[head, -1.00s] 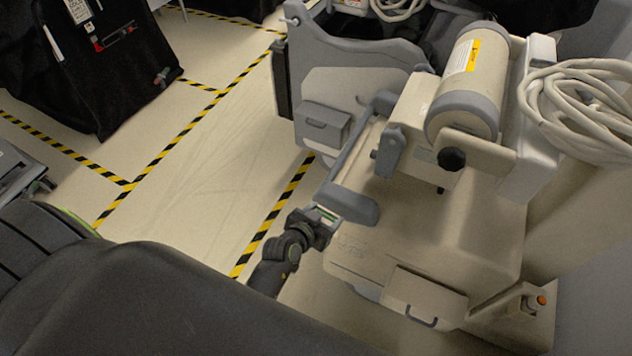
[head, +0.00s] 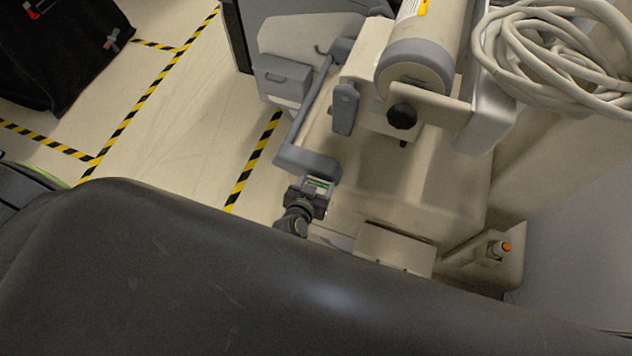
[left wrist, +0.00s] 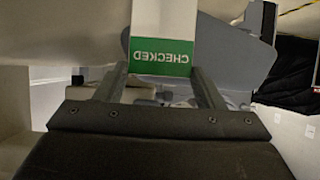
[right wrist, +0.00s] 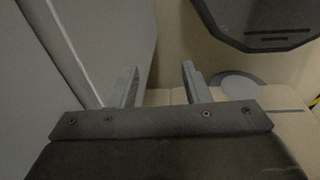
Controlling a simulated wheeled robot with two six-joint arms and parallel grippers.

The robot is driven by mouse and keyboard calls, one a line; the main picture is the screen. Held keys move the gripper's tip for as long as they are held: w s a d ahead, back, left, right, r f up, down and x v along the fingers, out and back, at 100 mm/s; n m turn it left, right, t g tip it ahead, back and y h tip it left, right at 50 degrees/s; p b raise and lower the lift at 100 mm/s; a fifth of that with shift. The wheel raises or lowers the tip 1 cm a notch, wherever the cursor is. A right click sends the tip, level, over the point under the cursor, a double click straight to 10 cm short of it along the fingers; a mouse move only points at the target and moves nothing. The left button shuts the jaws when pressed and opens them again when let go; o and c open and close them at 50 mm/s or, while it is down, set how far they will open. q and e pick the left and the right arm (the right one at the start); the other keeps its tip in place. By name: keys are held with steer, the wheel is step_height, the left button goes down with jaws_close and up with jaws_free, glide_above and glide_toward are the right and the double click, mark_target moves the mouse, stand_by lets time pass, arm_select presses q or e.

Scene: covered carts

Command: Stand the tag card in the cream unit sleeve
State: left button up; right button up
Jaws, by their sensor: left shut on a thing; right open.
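The tag card (left wrist: 163,50) is white with a green band reading CHECKED, upside down in the left wrist view. My left gripper (left wrist: 160,74) is shut on its green end. In the head view the left gripper (head: 312,193) holds the card (head: 319,183) beside the grey handle end of the cream unit (head: 440,185). I cannot make out for certain which part of the unit is the sleeve. My right gripper (right wrist: 157,76) is open and empty in the right wrist view, near pale surfaces; it does not show in the head view.
A grey handle bar (head: 308,160) juts from the unit near my left gripper. A cream box (head: 395,248) and an orange-topped knob (head: 506,247) sit low on the unit. Coiled cable (head: 560,60) hangs at right. Striped tape (head: 250,170) crosses the open floor at left.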

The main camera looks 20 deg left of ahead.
arm_select(q)
steer(key=shift+w+d+f+b, duration=0.1)
steer(key=shift+f+b, duration=0.4)
steer(key=shift+f, duration=0.05)
step_height(320, 180, down, 8)
steer(key=b, duration=0.7)
steer(key=shift+r+b, duration=0.15)
steer(key=shift+b, duration=0.25)
steer(key=o, duration=1.3)
steer(key=shift+r, duration=0.1)
step_height(320, 180, up, 10)
steer(key=p, duration=1)
steer(key=shift+f, duration=0.2)
